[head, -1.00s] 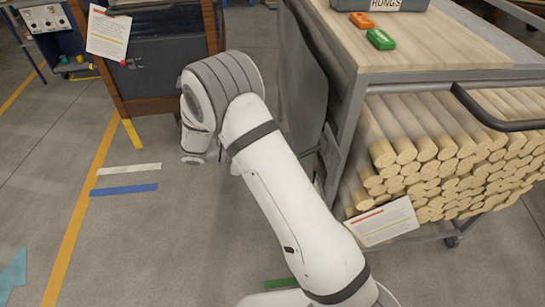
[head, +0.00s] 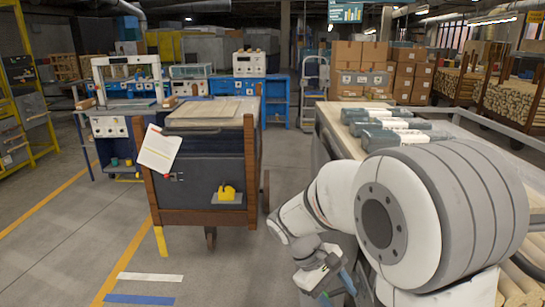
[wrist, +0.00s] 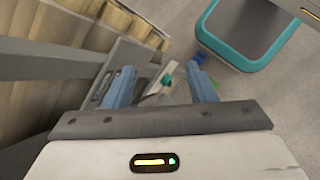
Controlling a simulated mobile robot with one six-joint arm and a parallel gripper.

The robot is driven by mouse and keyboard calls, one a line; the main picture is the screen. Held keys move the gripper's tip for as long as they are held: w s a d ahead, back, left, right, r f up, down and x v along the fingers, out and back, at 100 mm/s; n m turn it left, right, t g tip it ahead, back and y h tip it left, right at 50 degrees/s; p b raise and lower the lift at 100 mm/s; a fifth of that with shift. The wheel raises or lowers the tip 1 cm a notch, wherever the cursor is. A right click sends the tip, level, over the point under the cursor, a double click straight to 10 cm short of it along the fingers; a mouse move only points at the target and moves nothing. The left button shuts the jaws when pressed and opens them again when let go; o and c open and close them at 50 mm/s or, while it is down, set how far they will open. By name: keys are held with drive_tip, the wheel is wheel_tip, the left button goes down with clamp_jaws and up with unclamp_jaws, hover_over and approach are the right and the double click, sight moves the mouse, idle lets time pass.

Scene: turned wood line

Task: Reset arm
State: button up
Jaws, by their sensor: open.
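My gripper (wrist: 160,86) is open in the wrist view. Its two blue fingers are apart, with nothing held between them. A small teal thing and a pale strip show beyond the gap, too small to name. In the head view my gripper (head: 337,291) hangs low beside the workbench at the right, near the bottom edge. My white and grey arm is bent, and its large elbow fills the lower right.
Pale wooden rods (wrist: 75,35) lie close at the wrist view's left; a teal-rimmed bin (wrist: 236,66) stands upper right. A dark cabinet (head: 200,165) stands left of centre. Floor at lower left is clear.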

drive_tip(key=s+r+m+t+y+p, duration=0.2)
drive_tip(key=s+r+m+t+y, duration=0.3)
drive_tip(key=s, duration=0.5)
drive_tip(key=shift+s+d+r+m+y, duration=0.35)
drive_tip(key=shift+r+m+y, duration=0.45)
drive_tip(key=shift+r+m, duration=0.5)
